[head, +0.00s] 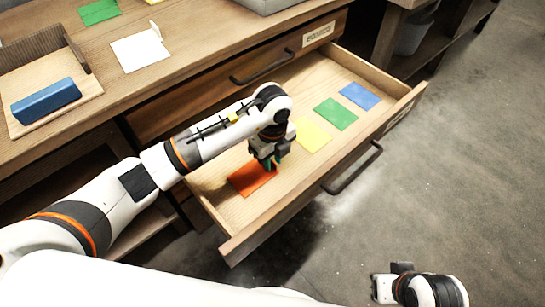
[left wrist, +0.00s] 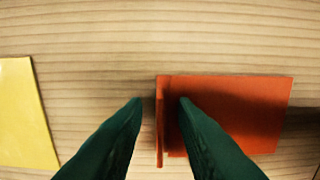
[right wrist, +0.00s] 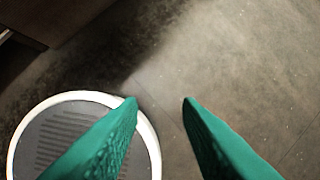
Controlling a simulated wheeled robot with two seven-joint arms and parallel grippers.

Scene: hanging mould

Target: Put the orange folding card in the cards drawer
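The orange folding card (head: 250,179) lies on the floor of the open drawer (head: 230,205), near its left end in the head view. In the left wrist view the orange card (left wrist: 240,110) has a narrow upright flap along its left edge. My left gripper (head: 270,164) is down in the drawer at the card. Its fingertips (left wrist: 160,103) are apart, one on each side of the flap, with a visible gap on the left. My right gripper (right wrist: 160,102) is open and empty above the floor, away from the drawer.
Yellow (head: 312,135), green (head: 335,114) and blue (head: 359,96) cards lie in a row in the same drawer. A closed, labelled drawer (head: 220,88) is above it. The tabletop holds a white card (head: 140,52), a green card (head: 98,11) and a wooden tray (head: 85,92) with a blue block (head: 46,101).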

